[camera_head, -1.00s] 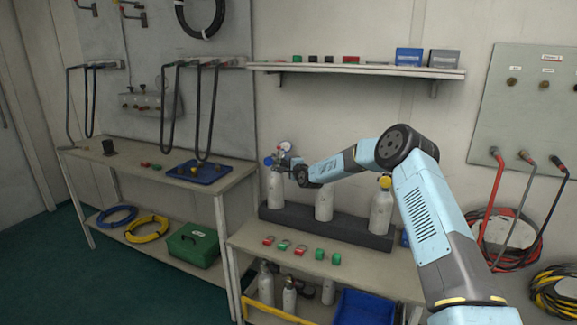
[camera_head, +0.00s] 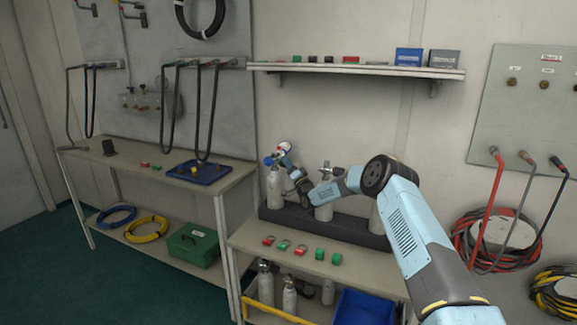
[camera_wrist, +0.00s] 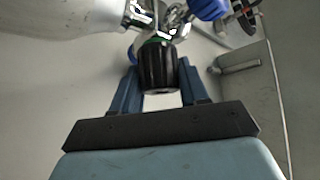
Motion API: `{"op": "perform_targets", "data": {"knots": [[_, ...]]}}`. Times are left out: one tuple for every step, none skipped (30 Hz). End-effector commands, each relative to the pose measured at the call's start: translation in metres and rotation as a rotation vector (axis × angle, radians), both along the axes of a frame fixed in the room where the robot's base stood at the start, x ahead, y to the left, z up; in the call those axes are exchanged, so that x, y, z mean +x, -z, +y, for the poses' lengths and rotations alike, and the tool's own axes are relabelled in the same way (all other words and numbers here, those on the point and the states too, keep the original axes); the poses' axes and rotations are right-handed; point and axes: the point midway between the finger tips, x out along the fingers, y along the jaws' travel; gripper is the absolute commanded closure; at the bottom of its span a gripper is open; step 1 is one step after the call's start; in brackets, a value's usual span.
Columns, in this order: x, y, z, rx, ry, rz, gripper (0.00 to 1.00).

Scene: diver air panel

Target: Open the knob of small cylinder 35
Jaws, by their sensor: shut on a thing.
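A small white cylinder (camera_head: 274,188) stands upright at the left end of the dark rack, with a blue part and a gauge (camera_head: 285,147) on its valve. No number is readable on it. In the wrist view its white body (camera_wrist: 70,14) lies at upper left. Its black ribbed knob (camera_wrist: 157,70) sits between my two blue fingers. My gripper (camera_head: 284,163) is shut on this knob, reaching in from the right. In the wrist view the blue part (camera_wrist: 209,8) is just beyond the knob, at upper right.
A middle cylinder (camera_head: 324,212) stands close beside my wrist; another, at right, is partly hidden by my arm. The dark rack (camera_head: 290,217) sits on a bench with several red and green small items in front. A shelf (camera_head: 355,69) runs above.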

Motion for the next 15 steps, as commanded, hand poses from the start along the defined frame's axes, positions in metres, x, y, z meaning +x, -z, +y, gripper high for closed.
{"op": "perform_targets", "data": {"knots": [[-0.001,0.0066,0.0013,-0.015,-0.003,-0.018,0.87],[-0.0008,0.0063,0.001,-0.021,-0.002,-0.033,0.87],[-0.0005,0.0062,0.0007,-0.028,-0.001,-0.051,0.87],[-0.0006,0.0064,0.0007,-0.033,-0.002,-0.063,0.87],[-0.0008,0.0064,0.0006,-0.038,-0.002,-0.075,0.87],[-0.0008,0.0066,0.0006,-0.044,-0.001,-0.089,0.87],[-0.0007,0.0066,0.0005,-0.049,-0.001,-0.098,0.87],[-0.0006,0.0068,0.0005,-0.051,-0.001,-0.106,0.87],[-0.0007,0.0069,0.0006,-0.054,-0.002,-0.115,0.87],[-0.0007,0.0068,0.0006,-0.056,-0.001,-0.121,0.87],[-0.0008,0.0069,0.0005,-0.058,-0.002,-0.126,0.87],[-0.0009,0.0068,0.0006,-0.061,-0.002,-0.132,0.87],[-0.0009,0.0067,0.0007,-0.062,-0.002,-0.136,0.87],[-0.0009,0.0067,0.0007,-0.063,-0.002,-0.138,0.87],[-0.0009,0.0067,0.0006,-0.065,-0.002,-0.142,0.87]]}}
